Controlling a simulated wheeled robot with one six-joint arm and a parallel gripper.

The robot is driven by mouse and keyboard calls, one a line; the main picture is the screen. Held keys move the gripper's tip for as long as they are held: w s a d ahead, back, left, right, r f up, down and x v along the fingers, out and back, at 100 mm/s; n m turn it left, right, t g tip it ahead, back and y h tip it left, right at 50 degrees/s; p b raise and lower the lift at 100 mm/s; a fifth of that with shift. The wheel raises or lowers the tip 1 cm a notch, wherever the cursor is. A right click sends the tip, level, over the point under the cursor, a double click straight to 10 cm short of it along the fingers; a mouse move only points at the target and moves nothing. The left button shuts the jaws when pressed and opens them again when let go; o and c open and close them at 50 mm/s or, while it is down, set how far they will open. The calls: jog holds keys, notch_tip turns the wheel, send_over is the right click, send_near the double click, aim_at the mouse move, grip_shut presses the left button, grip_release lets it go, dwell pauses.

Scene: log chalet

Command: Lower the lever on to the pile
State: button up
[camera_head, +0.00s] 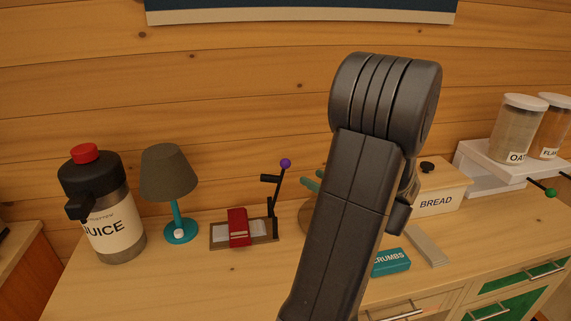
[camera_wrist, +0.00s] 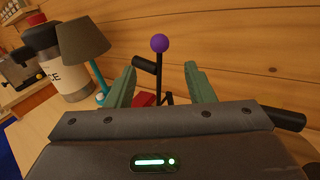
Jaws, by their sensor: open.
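The lever (camera_head: 275,190) is a thin black bar with a purple ball on its end. It stands raised, nearly upright, at the right end of a low brown base (camera_head: 218,243). A pale flat pile (camera_head: 222,230) lies on the base, with a red block (camera_head: 238,226) across it. In the wrist view the purple ball (camera_wrist: 160,43) appears between and beyond my green fingertips, with the red block (camera_wrist: 144,99) below, partly hidden. My gripper (camera_wrist: 160,80) is open and empty. In the head view its teal fingers (camera_head: 311,181) are right of the lever, mostly hidden by my arm.
A teal lamp with a dark shade (camera_head: 168,173) and a juice dispenser (camera_head: 100,205) stand left of the lever. A crumbs box (camera_head: 391,262), a bread box (camera_head: 440,195) and jars on a white shelf are to the right. The counter front (camera_head: 200,290) is clear.

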aim_at(289, 166)
jog(key=p+x, duration=0.2)
jog(key=x, duration=0.9)
jog(key=shift+w+a, duration=0.25)
grip_shut()
